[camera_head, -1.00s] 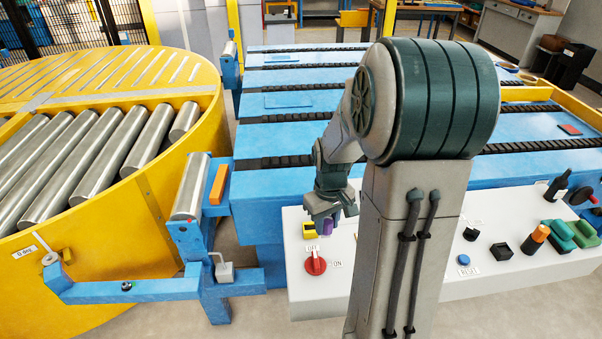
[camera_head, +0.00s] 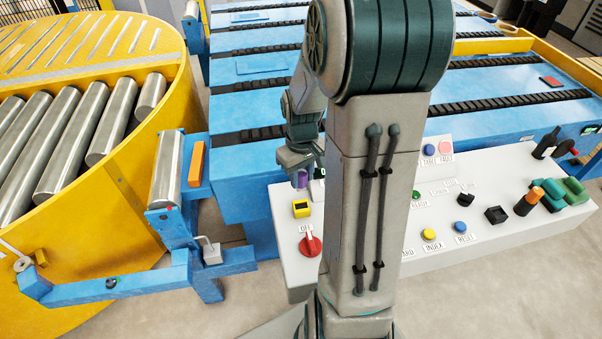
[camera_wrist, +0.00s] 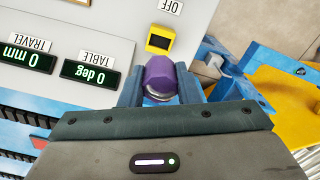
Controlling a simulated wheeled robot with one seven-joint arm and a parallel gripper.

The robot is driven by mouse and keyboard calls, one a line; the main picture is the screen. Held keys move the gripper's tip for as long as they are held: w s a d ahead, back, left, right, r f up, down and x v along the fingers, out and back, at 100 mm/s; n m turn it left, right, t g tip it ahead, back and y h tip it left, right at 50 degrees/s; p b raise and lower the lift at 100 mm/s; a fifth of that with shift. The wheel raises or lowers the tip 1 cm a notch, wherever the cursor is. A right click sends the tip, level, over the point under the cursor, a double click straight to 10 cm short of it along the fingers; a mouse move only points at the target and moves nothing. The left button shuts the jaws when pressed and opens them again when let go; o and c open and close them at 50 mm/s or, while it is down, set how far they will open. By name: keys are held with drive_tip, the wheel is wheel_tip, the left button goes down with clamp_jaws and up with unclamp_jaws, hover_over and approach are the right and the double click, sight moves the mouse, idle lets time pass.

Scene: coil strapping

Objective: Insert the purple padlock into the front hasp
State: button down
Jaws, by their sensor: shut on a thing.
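The purple padlock (camera_head: 302,178) is held in my gripper (camera_head: 299,168), above the left end of the white control panel. In the wrist view the padlock (camera_wrist: 160,75) sits between the two blue-grey fingers of my gripper (camera_wrist: 160,92), with a bit of its metal shackle showing on the near side. The gripper is shut on it. I cannot make out the front hasp with certainty. A small grey block with a bent wire loop (camera_head: 211,252) is on the blue bracket left of the panel, apart from my gripper.
The white panel (camera_head: 290,262) carries a yellow-framed switch (camera_head: 301,208), a red rotary knob (camera_head: 310,244) and several buttons. The yellow roller turntable (camera_head: 100,240) and blue bracket (camera_head: 140,288) stand at left. The blue conveyor table (camera_head: 240,95) lies behind. My arm hides the panel's middle.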

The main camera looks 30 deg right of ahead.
sight(302, 189)
drive_tip(key=shift+f+b, duration=2.1)
drive_tip(key=shift+f, duration=0.7)
drive_tip(key=shift+f, duration=0.1)
drive_tip(key=shift+f+b, duration=1.55)
drive_tip(key=shift+f, duration=0.25)
drive_tip(key=c, duration=1)
unclamp_jaws()
drive_tip(key=shift+r, duration=0.1)
wheel_tip(302, 189, up, 14)
drive_tip(key=shift+f, duration=0.1)
drive_tip(key=s+a+m+t, duration=0.1)
drive_tip(key=s+a+t, duration=0.2)
drive_tip(key=s+a, duration=0.9)
drive_tip(key=shift+r, duration=0.35)
